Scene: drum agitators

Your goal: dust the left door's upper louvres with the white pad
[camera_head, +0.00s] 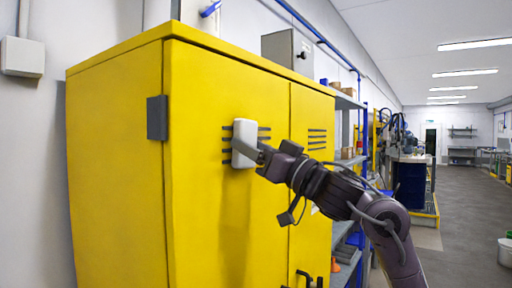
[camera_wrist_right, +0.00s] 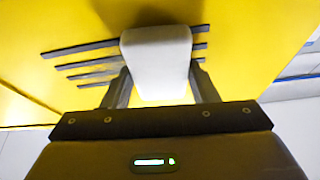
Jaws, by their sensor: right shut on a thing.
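The yellow cabinet's left door (camera_head: 215,210) is closed. Its upper louvres (camera_head: 265,134) are a few dark horizontal slots, which also show in the right wrist view (camera_wrist_right: 85,62). The white pad (camera_head: 244,143) is upright in front of these louvres and hides their middle. It appears to be against the door, but I cannot tell whether it touches. My right gripper (camera_head: 262,152) is shut on the pad, with a finger at each side of it in the right wrist view (camera_wrist_right: 160,85). My left gripper is not in view.
The right door (camera_head: 310,190) has its own louvres (camera_head: 317,139). Door handles (camera_head: 305,279) stick out low down. A dark hinge (camera_head: 157,118) stands out at the left edge. A grey box (camera_head: 287,50) is behind the cabinet top. Shelves stand beyond; the floor (camera_head: 465,210) at right is mostly open.

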